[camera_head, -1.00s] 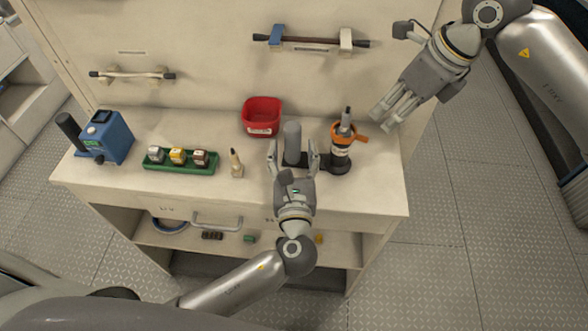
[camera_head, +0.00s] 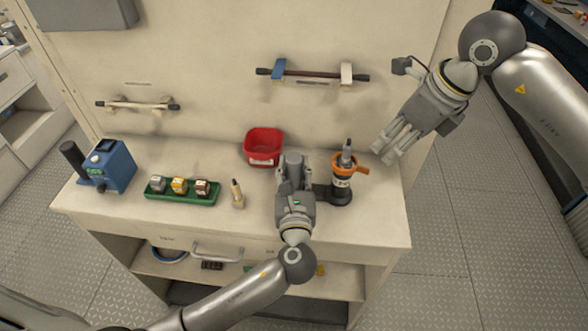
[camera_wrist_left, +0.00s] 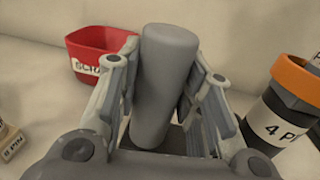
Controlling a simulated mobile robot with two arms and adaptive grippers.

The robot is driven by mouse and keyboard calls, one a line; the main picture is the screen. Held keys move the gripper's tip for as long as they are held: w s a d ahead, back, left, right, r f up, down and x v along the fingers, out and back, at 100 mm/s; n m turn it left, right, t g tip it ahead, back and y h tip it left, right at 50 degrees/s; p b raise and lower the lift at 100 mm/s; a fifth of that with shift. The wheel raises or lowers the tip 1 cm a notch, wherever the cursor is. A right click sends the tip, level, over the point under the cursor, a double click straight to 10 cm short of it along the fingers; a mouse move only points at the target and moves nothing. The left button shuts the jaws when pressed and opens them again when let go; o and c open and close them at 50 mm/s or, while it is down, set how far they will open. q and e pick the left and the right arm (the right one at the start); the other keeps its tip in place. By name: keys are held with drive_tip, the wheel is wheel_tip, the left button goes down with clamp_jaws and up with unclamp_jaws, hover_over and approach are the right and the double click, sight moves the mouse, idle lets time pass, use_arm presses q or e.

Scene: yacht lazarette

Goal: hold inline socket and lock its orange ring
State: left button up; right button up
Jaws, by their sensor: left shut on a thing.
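The inline socket (camera_head: 340,187) stands upright on the bench, dark with a pale label. Its orange ring (camera_head: 351,166), with a side tab, sits around its upper part, and a grey plug-like piece (camera_head: 347,150) rises from it. The ring also shows in the left wrist view (camera_wrist_left: 296,77). A grey upright cylinder (camera_wrist_left: 168,85) stands beside the socket, on a dark base that seems to join both. My left gripper (camera_head: 293,165) is shut on this cylinder, a finger on each side. My right gripper (camera_head: 390,152) looks open and empty, right of the socket and apart from it.
A red bin (camera_head: 263,147) stands behind my left gripper. A green tray (camera_head: 182,197) with several small items, a small pale tool (camera_head: 237,194) and a blue device (camera_head: 112,166) are to the left. A rail (camera_head: 310,73) is on the back panel. The bench front is clear.

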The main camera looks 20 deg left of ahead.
use_arm(q)
clamp_jaws()
use_arm(e)
drive_tip(key=c, duration=0.7)
drive_tip(key=shift+s+a+f, duration=0.1)
drive_tip(key=shift+s+f, duration=0.15)
clamp_jaws()
drive_tip(key=s+a+f+m+g+y, duration=0.3)
drive_tip(key=s+m+g+y, duration=0.4)
drive_tip(key=m, duration=0.9)
drive_tip(key=w+d+f+n+t+y, duration=0.1)
drive_tip(key=w+d+f+n+t, duration=0.1)
drive_tip(key=n, duration=0.9)
drive_tip(key=w+d+f+n+t+y, duration=0.2)
drive_tip(key=w+d+n+t, duration=0.3)
drive_tip(key=n, duration=0.6)
drive_tip(key=w+d+f+n+t+y, duration=0.2)
drive_tip(key=d+n+t, duration=0.3)
drive_tip(key=n, duration=0.6)
drive_tip(key=shift+w+f+t, duration=0.65)
drive_tip(key=shift+f+t, duration=0.2)
drive_tip(key=shift+t, duration=0.25)
